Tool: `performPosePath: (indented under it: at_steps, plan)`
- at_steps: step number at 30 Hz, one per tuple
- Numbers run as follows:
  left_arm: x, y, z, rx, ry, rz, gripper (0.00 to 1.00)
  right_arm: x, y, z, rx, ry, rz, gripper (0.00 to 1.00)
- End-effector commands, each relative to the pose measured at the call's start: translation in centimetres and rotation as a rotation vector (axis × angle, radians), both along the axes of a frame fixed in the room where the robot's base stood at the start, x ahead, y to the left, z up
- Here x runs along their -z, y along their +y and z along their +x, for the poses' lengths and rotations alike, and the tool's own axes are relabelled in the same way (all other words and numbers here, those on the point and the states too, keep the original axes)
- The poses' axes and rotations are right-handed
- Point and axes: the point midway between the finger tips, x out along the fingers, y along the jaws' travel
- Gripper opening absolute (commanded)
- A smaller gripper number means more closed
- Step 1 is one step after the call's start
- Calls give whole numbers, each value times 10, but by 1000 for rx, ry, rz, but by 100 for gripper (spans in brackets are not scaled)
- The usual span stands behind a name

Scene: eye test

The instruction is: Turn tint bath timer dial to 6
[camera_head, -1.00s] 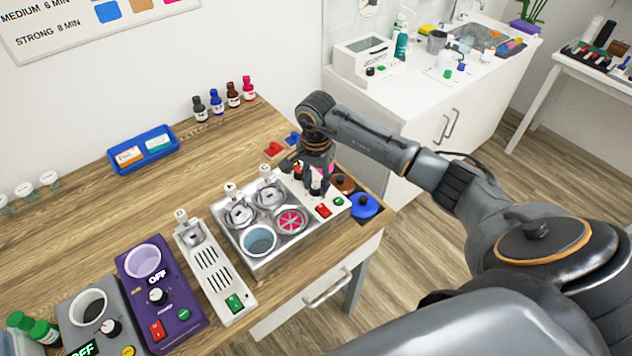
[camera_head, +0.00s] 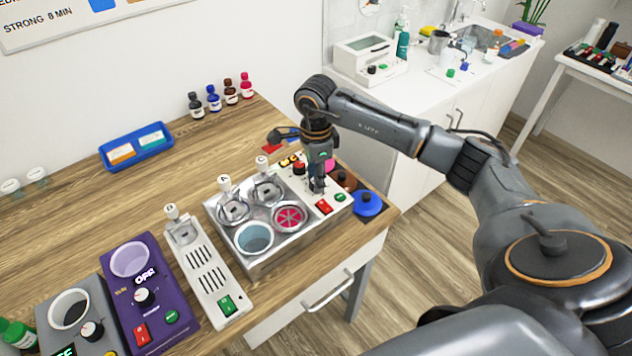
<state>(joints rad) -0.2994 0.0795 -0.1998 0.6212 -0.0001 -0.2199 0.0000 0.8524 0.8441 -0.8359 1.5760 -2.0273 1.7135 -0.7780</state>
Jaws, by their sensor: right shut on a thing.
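The tint bath (camera_head: 262,262) is a metal unit with several round wells, standing at the table's right end. Its white control panel (camera_head: 341,199) is on its right side, with a red switch (camera_head: 323,206), a green button (camera_head: 340,197) and dark and red knobs toward the back. My right gripper (camera_head: 317,188) points down onto the middle of this panel and is shut on the timer dial, which its fingers hide. The number that the dial points to cannot be read. My left gripper is not in view.
Brown and blue lidded pots (camera_head: 367,204) stand close to the panel's right. A white slotted unit (camera_head: 207,268), a purple heater (camera_head: 150,298) and a grey one (camera_head: 72,314) stand left of the bath. A blue tray (camera_head: 137,150) and several bottles are behind.

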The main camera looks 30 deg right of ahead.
Motion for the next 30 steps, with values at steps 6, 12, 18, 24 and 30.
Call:
performPosePath:
  at_steps: [6, 12, 18, 24, 30]
  plan:
    - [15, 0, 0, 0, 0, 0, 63, 2, 0, 0, 206, -2, -2, 0]
    - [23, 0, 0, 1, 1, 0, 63, 2, 0, 0, 396, -1, -2, 0]
    - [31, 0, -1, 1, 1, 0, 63, 2, 0, 0, 587, 0, -2, 0]
    - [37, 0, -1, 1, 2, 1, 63, 2, -1, 0, 777, -1, -1, 0]
    - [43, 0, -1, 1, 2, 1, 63, 2, 0, 0, 966, -1, -1, 0]
